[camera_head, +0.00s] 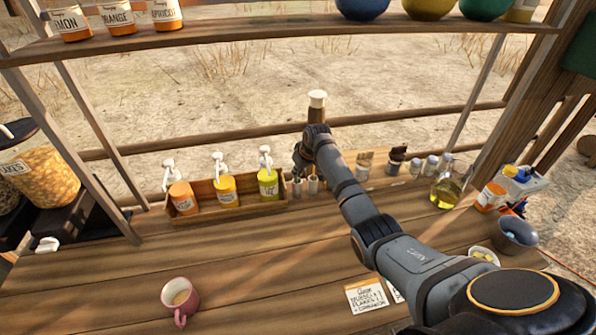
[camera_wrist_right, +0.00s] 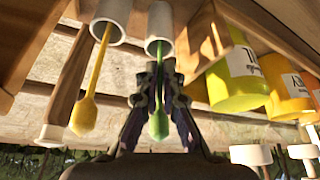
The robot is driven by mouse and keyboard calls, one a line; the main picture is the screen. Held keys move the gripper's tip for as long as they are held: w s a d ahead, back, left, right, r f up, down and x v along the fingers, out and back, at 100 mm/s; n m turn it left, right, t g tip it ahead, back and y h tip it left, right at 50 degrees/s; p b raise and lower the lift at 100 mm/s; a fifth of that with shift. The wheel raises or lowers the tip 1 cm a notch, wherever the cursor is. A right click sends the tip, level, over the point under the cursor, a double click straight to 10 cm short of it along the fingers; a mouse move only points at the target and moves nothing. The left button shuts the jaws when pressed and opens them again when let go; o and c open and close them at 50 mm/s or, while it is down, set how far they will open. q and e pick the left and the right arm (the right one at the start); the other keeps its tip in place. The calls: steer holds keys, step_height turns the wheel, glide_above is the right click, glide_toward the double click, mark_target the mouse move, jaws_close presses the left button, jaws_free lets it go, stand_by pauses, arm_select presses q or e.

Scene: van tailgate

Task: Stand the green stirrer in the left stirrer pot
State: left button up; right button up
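Two small pale stirrer pots stand right of the pump-bottle tray in the head view, the left pot (camera_head: 297,187) and the right pot (camera_head: 313,185). The right wrist view is upside down, with the left pot (camera_wrist_right: 159,42) nearer the bottles and the right pot (camera_wrist_right: 111,18) holding a yellow stirrer (camera_wrist_right: 87,104). The green stirrer (camera_wrist_right: 159,119) has its thin end at the mouth of the left pot, thick end outward, nearly in line with it. My right gripper (camera_head: 299,162) is above the pots, its fingers (camera_wrist_right: 161,82) closed around the stem. My left gripper is not in view.
The wooden tray (camera_head: 240,216) with several pump bottles is close left of the pots. Jars, a glass oil flask (camera_head: 447,187) and a rail stand to the right. A pink mug (camera_head: 180,298) is at the front left. The middle counter is clear.

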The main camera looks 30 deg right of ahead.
steer(key=o, duration=0.4)
steer(key=shift+o, duration=0.2)
steer(key=b+v, duration=0.1)
steer(key=v, duration=1.1)
steer(key=shift+r, duration=0.2)
steer(key=shift+f, duration=0.1)
